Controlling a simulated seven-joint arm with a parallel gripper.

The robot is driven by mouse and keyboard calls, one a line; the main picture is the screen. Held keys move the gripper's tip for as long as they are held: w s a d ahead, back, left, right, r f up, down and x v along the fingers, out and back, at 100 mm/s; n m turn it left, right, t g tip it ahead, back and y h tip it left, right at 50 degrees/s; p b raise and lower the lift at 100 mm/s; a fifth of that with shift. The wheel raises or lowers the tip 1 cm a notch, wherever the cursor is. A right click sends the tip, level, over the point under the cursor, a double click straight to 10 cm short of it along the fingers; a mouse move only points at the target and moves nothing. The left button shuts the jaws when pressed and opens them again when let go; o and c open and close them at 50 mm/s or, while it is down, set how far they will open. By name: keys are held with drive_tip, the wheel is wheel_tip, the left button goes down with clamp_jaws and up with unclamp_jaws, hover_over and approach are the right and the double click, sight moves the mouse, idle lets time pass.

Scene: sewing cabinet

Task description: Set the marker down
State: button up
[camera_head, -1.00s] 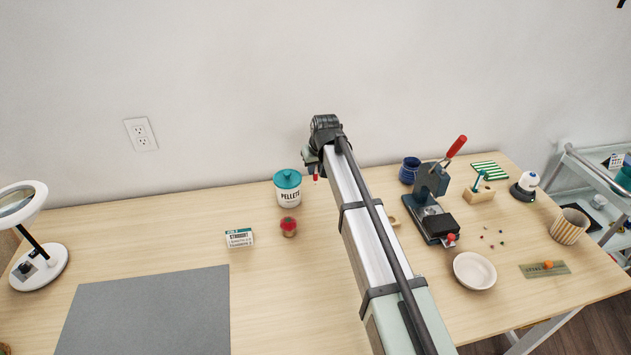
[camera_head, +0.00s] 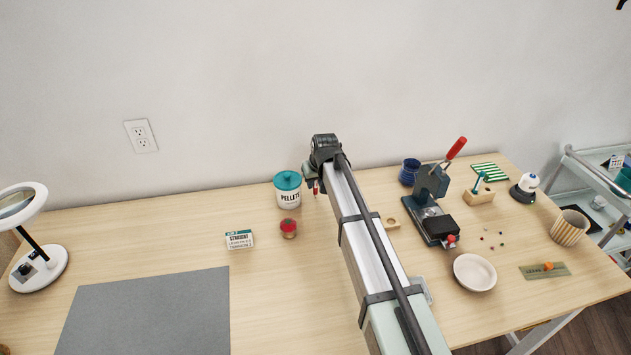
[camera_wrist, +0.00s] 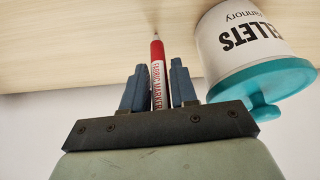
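A red and white marker (camera_wrist: 157,72) is between the two fingers of my gripper (camera_wrist: 158,85) in the wrist view. Its tip points towards the wooden table (camera_wrist: 80,55); whether the tip touches the wood I cannot tell. The fingers stand close along both sides of the marker and appear shut on it. In the head view my gripper (camera_head: 313,186) is at the back of the table, right of the pellets jar, and the marker's red part (camera_head: 315,187) shows just below it. My arm hides part of the table.
The white pellets jar (camera_head: 290,197) with a teal lid stands close left of my gripper. A red-topped small pot (camera_head: 288,228) and a small labelled box (camera_head: 240,239) are in front. A press (camera_head: 432,205) stands to the right. Clear wood lies front-left of my gripper.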

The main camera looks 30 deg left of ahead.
drive_tip(key=o, duration=0.3)
drive_tip(key=v, duration=1.2)
drive_tip(key=shift+r, duration=0.15)
